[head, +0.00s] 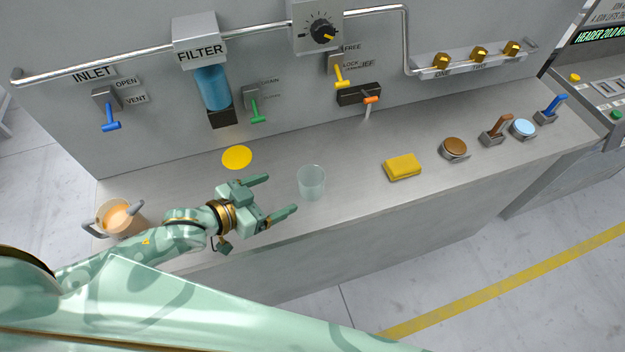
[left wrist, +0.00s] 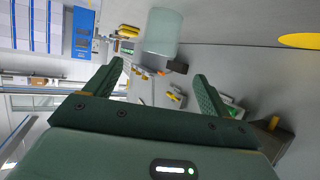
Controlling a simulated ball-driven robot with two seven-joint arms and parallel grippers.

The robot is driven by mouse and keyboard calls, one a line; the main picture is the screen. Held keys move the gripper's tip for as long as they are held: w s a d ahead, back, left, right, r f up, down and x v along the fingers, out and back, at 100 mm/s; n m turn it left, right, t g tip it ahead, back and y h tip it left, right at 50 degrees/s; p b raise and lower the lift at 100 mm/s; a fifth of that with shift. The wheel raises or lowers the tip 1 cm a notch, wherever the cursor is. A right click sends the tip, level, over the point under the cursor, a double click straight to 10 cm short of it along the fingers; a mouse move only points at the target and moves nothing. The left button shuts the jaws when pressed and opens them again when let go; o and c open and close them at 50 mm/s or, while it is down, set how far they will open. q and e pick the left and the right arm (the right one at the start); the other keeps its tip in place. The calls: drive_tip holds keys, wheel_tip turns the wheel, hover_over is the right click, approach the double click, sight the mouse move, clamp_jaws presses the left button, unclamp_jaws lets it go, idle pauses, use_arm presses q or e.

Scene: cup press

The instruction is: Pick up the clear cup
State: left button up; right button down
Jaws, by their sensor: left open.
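The clear cup (head: 312,182) stands upright on the grey counter (head: 350,190), near its middle. It looks empty. My left gripper (head: 283,196) is open just to the left of the cup, its two fingers pointing right toward it. The cup looks apart from the fingertips, and nothing is between the fingers. In the left wrist view the cup (left wrist: 163,32) shows beyond the fingertips of my left gripper (left wrist: 160,80), roughly centred between them. My right gripper is not in view.
A yellow disc (head: 237,157) lies behind my left gripper. A pitcher (head: 118,217) with orange contents stands at the left end. A yellow sponge (head: 402,167), a brown round button (head: 454,148) and levers (head: 497,128) are to the right. A spout (head: 368,108) juts from the wall behind the cup.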

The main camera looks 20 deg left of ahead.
sight(320, 176)
use_arm(q)
drive_tip(key=x, duration=0.5)
drive_tip(key=shift+a+b, duration=0.1)
drive_tip(key=shift+b, duration=0.3)
drive_tip(key=shift+x, duration=1.05)
drive_tip(key=shift+w+f, duration=0.1)
drive_tip(key=b+x, duration=0.2)
drive_tip(key=x, duration=0.3)
drive_tip(key=shift+f, duration=0.2)
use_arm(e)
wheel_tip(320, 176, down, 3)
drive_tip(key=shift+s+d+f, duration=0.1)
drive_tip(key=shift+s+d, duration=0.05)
use_arm(q)
drive_tip(key=shift+s, duration=0.2)
drive_tip(key=c, duration=1.1)
drive_tip(key=shift+o, duration=0.2)
drive_tip(key=shift+r, duration=0.15)
